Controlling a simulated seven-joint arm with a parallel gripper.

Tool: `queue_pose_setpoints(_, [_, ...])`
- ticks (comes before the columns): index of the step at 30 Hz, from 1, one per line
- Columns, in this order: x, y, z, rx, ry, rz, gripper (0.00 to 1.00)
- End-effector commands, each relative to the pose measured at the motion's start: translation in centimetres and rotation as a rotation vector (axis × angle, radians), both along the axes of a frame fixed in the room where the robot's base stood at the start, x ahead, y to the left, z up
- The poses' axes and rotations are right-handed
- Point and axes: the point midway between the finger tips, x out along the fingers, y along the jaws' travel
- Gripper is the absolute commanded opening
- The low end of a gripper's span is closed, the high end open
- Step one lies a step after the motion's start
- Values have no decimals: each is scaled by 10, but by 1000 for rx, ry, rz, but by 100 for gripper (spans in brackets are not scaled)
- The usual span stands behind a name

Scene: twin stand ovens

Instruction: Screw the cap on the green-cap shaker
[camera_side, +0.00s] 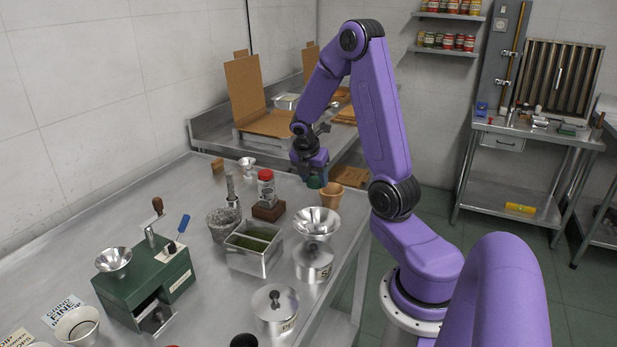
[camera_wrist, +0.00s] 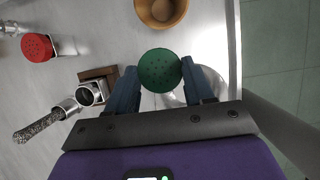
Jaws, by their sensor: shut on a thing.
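My gripper (camera_side: 312,178) is shut on the green cap (camera_side: 315,182), above the steel table near its right edge. In the wrist view the perforated green cap (camera_wrist: 160,70) sits between the fingertips. An open clear shaker body (camera_wrist: 92,93) stands at a wooden block, left of my gripper in the wrist view and apart from the cap. The wooden block (camera_side: 268,211) also shows in the side view, where the body overlaps a red-capped shaker (camera_side: 266,175). The red-capped shaker shows separately at upper left in the wrist view (camera_wrist: 38,47).
A tan cup (camera_side: 331,196) stands close beside my gripper. A metal funnel (camera_side: 316,222) on a canister, a steel tin (camera_side: 254,251) and a stone mortar (camera_side: 222,223) are nearby. A green grinder (camera_side: 145,290) is at left. The table's right edge is close.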

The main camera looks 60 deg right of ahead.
Motion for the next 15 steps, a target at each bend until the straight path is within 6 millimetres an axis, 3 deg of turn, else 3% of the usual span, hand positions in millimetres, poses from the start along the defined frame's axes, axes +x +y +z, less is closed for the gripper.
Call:
queue_pose_setpoints(5, [7, 6, 4, 0, 0, 34, 20])
queue_pose_setpoints(15, [103, 18, 11, 2, 0, 306, 20])
